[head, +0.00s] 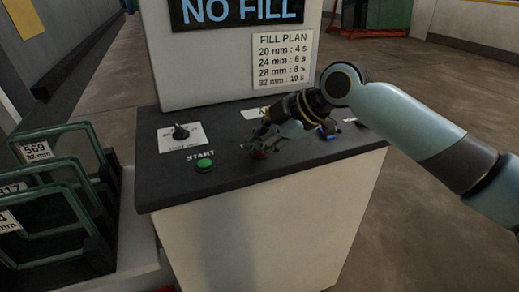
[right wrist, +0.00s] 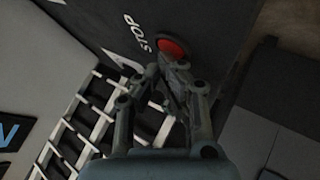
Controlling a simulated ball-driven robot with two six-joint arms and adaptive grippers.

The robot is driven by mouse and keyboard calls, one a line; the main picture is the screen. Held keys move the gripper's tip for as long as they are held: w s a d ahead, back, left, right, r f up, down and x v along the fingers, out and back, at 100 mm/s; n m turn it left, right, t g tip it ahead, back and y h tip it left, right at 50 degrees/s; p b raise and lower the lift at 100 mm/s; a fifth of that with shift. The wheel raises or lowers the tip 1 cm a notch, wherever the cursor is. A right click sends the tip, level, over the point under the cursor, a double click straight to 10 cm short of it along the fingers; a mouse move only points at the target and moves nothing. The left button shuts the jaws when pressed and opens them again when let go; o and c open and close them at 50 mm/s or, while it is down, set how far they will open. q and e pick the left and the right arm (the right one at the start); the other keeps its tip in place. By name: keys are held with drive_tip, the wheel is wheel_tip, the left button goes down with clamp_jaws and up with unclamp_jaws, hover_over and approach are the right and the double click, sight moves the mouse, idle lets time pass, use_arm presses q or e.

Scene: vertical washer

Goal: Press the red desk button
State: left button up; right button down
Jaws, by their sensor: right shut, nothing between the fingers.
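The red button (right wrist: 173,48) sits on the dark desk top beside the word STOP in the right wrist view. In the head view it is largely hidden behind my right gripper (head: 259,146). My right gripper also shows in the right wrist view (right wrist: 166,72), shut and empty. Its fingertips are right at the near edge of the red button and overlap it in the picture. I cannot tell whether they touch it. My left gripper is out of view.
The desk (head: 230,182) also holds a green START button (head: 205,166) and a black knob (head: 181,132). A FILL PLAN sign (head: 283,58) stands behind. Framed glass panes (head: 55,165) stand in a rack at left.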

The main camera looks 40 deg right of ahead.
sight(258, 153)
idle(0.3)
drive_tip(key=shift+r+p, duration=0.85)
drive_tip(key=shift+r, duration=0.1)
wheel_tip(258, 153, up, 5)
drive_tip(key=p, duration=0.4)
idle(0.5)
